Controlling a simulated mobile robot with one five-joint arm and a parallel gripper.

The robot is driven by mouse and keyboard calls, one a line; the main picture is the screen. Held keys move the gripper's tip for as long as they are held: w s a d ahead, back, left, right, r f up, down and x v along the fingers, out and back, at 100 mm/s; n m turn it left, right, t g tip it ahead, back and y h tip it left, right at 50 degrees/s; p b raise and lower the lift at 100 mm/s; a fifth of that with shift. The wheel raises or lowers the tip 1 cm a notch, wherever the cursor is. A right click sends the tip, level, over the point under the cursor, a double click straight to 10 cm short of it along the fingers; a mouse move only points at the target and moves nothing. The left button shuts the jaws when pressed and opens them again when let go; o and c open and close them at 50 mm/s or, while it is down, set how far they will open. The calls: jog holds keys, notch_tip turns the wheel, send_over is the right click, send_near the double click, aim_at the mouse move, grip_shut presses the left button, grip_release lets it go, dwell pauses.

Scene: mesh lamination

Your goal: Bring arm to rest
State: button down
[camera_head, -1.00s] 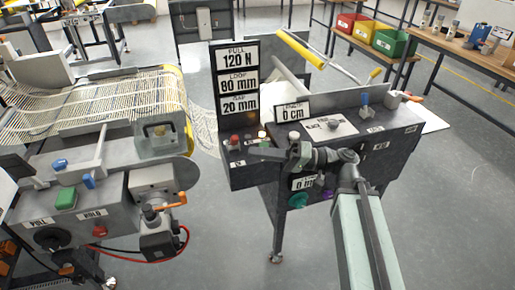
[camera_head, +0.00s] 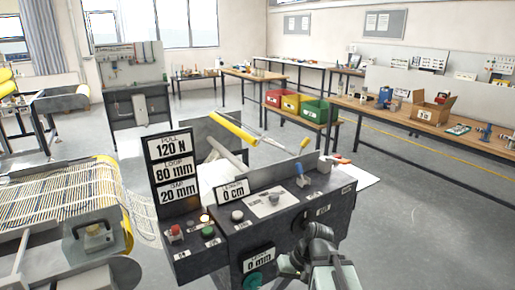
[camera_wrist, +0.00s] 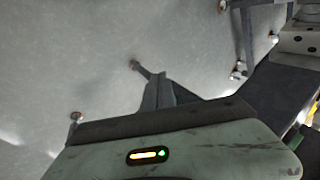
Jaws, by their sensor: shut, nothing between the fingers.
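My arm is low in front of the dark console (camera_head: 285,222), at the lower middle of the head view. Its dark joint stands in front of the console's right part, and my gripper (camera_head: 289,266) is folded down at the front, close to the green knob (camera_head: 254,281). The gripper is shut with nothing held; its fingertips are hard to make out in the head view. The wrist view looks down on grey floor, with a pale green body (camera_wrist: 170,157) bearing a lit indicator across the bottom.
The mesh machine (camera_head: 60,215) stands at the left. Floor at the right is clear.

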jog(key=d+f+m+h, duration=0.2)
jog(key=d+h, duration=0.3)
jog(key=d, duration=0.6)
notch_tip(320, 180, up, 12)
jog(key=p, duration=1.3)
jog(key=shift+w+a+r, duration=0.25)
jog(key=shift+w, duration=0.05)
